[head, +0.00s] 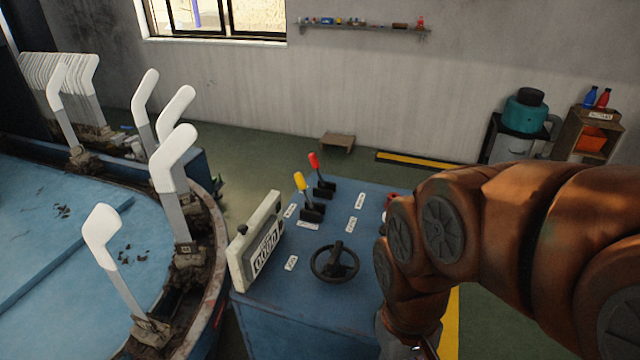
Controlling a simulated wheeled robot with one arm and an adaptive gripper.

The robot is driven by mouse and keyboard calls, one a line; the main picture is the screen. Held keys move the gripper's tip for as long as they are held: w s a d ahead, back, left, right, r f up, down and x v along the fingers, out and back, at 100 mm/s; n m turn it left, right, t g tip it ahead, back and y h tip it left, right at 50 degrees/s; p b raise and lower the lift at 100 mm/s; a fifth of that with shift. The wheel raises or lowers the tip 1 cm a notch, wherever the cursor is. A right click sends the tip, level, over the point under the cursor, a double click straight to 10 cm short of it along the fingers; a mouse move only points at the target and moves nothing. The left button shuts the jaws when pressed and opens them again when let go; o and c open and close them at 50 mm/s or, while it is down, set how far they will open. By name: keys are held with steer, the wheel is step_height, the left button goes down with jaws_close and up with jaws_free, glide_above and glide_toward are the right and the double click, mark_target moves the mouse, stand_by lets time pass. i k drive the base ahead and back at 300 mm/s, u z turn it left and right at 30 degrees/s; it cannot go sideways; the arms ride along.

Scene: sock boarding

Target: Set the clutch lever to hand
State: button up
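Two levers stand on the blue console (300,310). One has a yellow knob (300,181), and the other, behind it and to its right, has a red knob (313,160). Each rises from a dark slotted base and leans a little left. Small white labels (351,224) lie around them, too small to read, so I cannot tell which lever is the clutch or which position is hand. My orange-brown arm comes in from the right and bends down beside the console's right edge. My gripper is out of view below the arm's end, at the bottom edge.
A black handwheel (335,262) sits on the console's front part. A counter box (257,246) stands at its left edge. A red part (391,199) is mostly hidden by my arm. White sock boards (173,160) line the round machine at left. Open floor lies behind the console.

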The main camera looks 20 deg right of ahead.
mark_target(298, 177)
steer(key=u, duration=0.55)
steer(key=k, duration=0.65)
steer(key=u, duration=0.65)
steer(key=i, duration=1.35)
steer(key=z, duration=0.7)
